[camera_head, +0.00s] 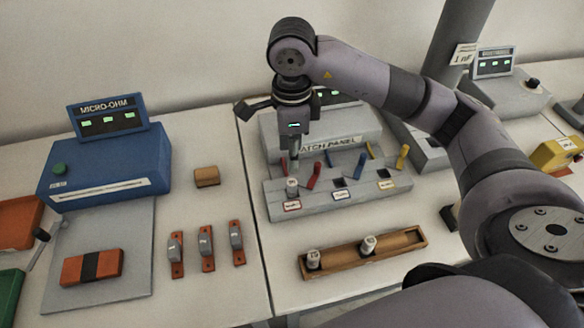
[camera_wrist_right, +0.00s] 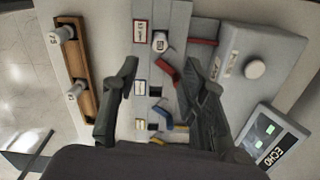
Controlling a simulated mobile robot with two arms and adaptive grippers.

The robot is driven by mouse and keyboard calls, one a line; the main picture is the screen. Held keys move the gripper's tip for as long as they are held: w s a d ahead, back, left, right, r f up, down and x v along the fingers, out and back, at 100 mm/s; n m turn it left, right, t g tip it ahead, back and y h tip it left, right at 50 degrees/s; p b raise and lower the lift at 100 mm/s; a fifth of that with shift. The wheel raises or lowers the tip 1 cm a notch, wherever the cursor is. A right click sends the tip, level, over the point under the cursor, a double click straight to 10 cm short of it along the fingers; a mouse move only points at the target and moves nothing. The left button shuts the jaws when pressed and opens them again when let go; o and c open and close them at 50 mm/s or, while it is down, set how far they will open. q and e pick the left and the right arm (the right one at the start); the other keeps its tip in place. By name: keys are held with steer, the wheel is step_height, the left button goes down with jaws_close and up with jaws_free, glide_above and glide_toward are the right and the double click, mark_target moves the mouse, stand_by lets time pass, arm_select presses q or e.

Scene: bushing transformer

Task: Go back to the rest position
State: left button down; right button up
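My right gripper (camera_head: 294,158) hangs pointing down over the patch panel (camera_head: 330,203) in the head view. In the right wrist view its fingers (camera_wrist_right: 160,68) are spread apart with nothing held between them. A white bushing (camera_head: 292,187) stands upright at the panel's red-labelled left position, just below the gripper. It also shows in the right wrist view (camera_wrist_right: 160,42), beyond the fingertips. My left gripper is in neither view.
A wooden tray (camera_head: 338,264) with two white bushings stands in front of the panel. Red, blue and yellow levers (camera_head: 362,163) rise from the panel. A blue micro-ohm meter (camera_head: 107,167) stands left, a grey meter (camera_head: 508,92) at back right.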

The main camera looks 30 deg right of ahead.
steer(key=shift+r, duration=0.55)
